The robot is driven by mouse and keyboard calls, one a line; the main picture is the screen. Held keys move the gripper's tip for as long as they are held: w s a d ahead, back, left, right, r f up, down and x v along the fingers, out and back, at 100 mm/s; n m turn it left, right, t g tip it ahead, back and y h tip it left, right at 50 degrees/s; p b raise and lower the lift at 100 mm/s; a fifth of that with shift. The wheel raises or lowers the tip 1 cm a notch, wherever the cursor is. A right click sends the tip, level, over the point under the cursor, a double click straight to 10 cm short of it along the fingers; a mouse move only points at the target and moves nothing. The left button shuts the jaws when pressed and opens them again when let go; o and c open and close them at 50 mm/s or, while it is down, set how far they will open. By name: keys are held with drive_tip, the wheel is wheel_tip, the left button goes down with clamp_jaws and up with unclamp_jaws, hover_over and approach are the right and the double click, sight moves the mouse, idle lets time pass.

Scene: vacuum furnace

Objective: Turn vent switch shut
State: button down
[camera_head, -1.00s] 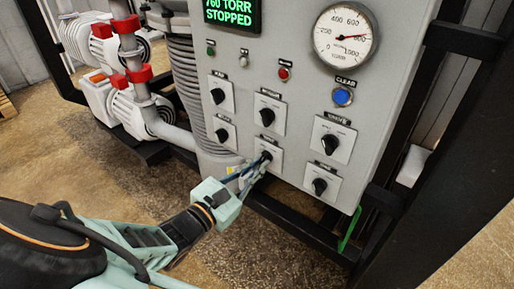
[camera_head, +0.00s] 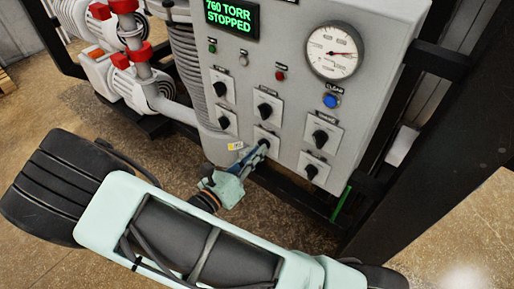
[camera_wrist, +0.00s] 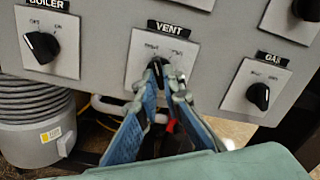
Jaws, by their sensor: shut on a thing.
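The vent switch (camera_wrist: 157,64) is a black knob on a white plate under a "VENT" label in the wrist view. In the head view its plate (camera_head: 267,134) is in the lower row of the grey panel. My gripper (camera_wrist: 166,78) is shut on the knob, with a blue finger on each side of it. It also reaches the knob from below in the head view (camera_head: 263,146). The fingers hide much of the knob, so its exact angle is hard to tell.
The boiler switch (camera_wrist: 42,45) is left of the vent switch and the gas switch (camera_wrist: 258,96) is right. The grey control panel (camera_head: 375,75) also bears a gauge (camera_head: 332,52), a blue button (camera_head: 331,101) and a green-lettered display (camera_head: 231,17). A black frame post (camera_head: 440,150) stands at the right.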

idle(0.4)
drive_tip(key=c, duration=2.1)
unclamp_jaws()
drive_tip(key=shift+s+a, duration=0.1)
drive_tip(key=v, duration=1.1)
drive_tip(key=shift+s+a, duration=0.25)
drive_tip(key=shift+s, duration=0.05)
drive_tip(key=shift+w, duration=0.1)
